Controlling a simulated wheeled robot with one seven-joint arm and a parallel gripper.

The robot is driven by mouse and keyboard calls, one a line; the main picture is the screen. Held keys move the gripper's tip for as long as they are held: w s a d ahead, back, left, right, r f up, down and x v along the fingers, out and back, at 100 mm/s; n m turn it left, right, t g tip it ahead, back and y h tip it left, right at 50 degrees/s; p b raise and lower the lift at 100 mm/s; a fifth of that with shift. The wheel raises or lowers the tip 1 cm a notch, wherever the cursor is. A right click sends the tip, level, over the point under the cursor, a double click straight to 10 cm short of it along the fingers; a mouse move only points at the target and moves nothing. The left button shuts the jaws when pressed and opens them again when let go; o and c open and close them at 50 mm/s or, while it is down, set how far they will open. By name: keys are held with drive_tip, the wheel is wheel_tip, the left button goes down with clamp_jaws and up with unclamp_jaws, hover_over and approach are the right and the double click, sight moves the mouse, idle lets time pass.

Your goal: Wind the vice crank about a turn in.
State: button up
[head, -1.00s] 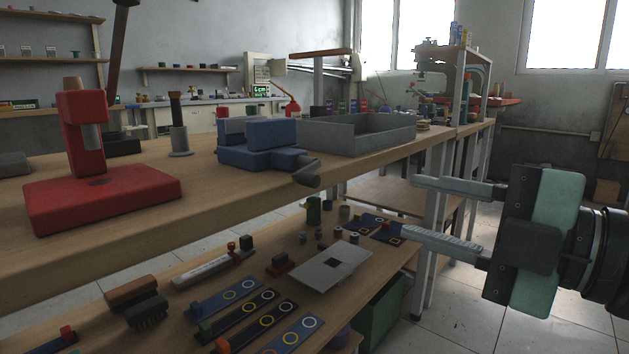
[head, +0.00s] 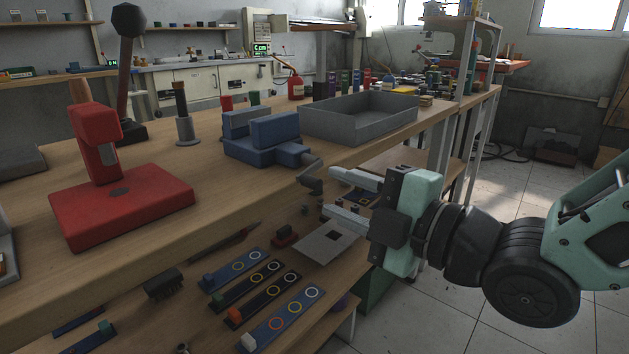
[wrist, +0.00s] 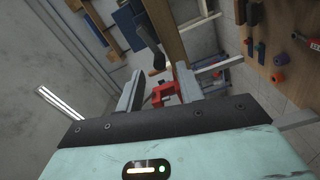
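The blue vice (head: 262,140) sits on the workbench near its front edge. Its dark crank (head: 311,174) sticks out past that edge toward my gripper. My gripper (head: 329,192) is open, its two pale fingers pointing left at the crank, with the tips just right of the handle and apart from it. In the wrist view, my gripper (wrist: 158,70) shows a wide gap between its fingers. A dark bar that looks like the crank (wrist: 150,45) lies beyond the fingertips, not between them. The blue vice (wrist: 129,24) is partly visible behind it.
A red press (head: 120,195) and a grey tray (head: 360,118) stand on the bench (head: 190,235). A lower shelf (head: 205,330) carries several blue and black strips and a grey plate (head: 325,243). Open floor lies to the right.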

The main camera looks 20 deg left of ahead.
sight(320, 186)
drive_tip(key=shift+x, duration=2.65)
clamp_jaws()
